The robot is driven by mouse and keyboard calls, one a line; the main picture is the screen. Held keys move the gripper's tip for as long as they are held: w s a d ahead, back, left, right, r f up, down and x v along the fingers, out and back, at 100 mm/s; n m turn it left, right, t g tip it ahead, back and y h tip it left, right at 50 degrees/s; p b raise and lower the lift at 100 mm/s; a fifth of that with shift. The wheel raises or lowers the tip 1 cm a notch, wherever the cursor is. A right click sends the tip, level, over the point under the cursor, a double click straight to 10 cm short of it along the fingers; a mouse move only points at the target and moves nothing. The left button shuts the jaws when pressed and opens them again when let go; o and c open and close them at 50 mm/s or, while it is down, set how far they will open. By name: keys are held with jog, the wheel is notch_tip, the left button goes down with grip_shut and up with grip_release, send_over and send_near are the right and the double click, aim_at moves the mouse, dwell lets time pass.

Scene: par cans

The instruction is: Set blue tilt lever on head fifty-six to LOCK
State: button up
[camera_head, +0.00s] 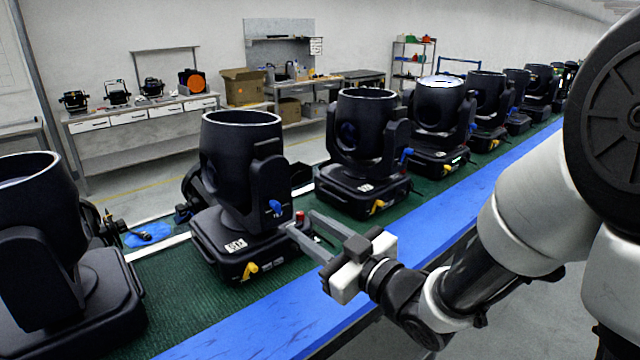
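A black moving head (240,170) stands upright on the green bench top, left of my gripper. Its white base label (236,246) is too small to read surely, so I cannot confirm that it is head fifty-six. A blue lever (276,208) sits on the side of its yoke, and a yellow lever (250,270) is on its base. My gripper (300,221) is open, its two fingers apart and pointing at the base's right side, below and right of the blue lever. A small red-topped part (300,217) shows between the fingertips; I cannot tell whether they touch it.
A similar head (366,140) stands behind, with its own blue lever (407,155) and yellow lever (377,206). Another head (60,270) is at front left, and several more recede to the right. A blue strip (480,200) edges the bench. Shelving and work tables line the back wall.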

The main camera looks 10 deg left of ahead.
aim_at(278, 207)
jog(key=p+x, duration=0.1)
jog(key=x, duration=0.8)
jog(key=shift+f+p, duration=0.1)
jog(key=shift+p, duration=0.3)
grip_shut()
